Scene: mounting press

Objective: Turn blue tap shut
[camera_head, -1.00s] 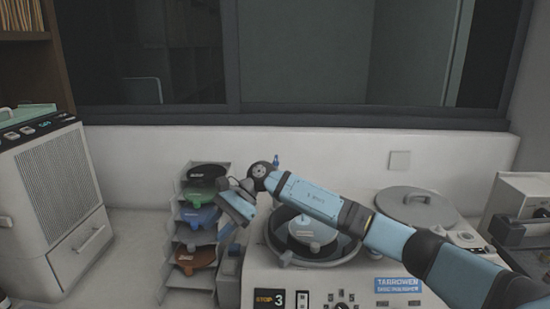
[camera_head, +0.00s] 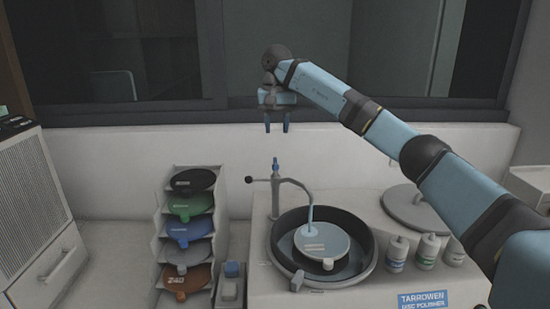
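The tap (camera_head: 276,190) stands at the back left of the polisher. It has a blue top, a side lever ending in a black ball (camera_head: 248,180), and a curved spout. A pale blue stream (camera_head: 310,214) runs from the spout onto the disc (camera_head: 322,243) in the round bowl. My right gripper (camera_head: 276,128) points down above the tap, apart from it. Its two fingers are spread, with nothing between them. My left gripper is not in view.
A rack of coloured discs (camera_head: 192,232) stands left of the polisher (camera_head: 385,300). Several bottles (camera_head: 397,254) stand at the bowl's right, and a round grey lid (camera_head: 418,207) lies behind them. A grey cabinet (camera_head: 45,215) is at far left. The wall is close behind.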

